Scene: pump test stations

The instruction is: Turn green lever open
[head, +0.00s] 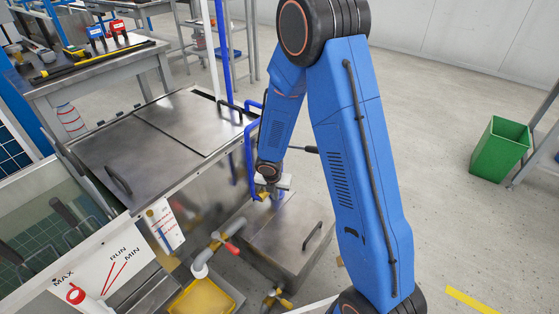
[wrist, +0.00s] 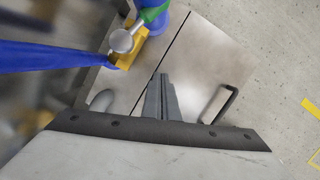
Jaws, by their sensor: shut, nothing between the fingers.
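The green lever (wrist: 152,13) shows at the top of the wrist view, beside a blue pipe (wrist: 174,20) and a silver round part (wrist: 122,41). A yellow part (wrist: 127,57) lies just below them. My gripper (wrist: 162,78) is shut and empty, its fingers together over the grey metal lid, below and to the right of the lever in the picture and apart from it. In the head view my arm covers this spot, and I cannot make out the green lever there.
A metal box (head: 290,235) with a black handle stands on the floor beneath my gripper. A steel tank (head: 150,140) is at left. A red-handled valve (head: 231,247) sits on grey piping nearby. A green bin (head: 499,149) stands at right, with free floor before it.

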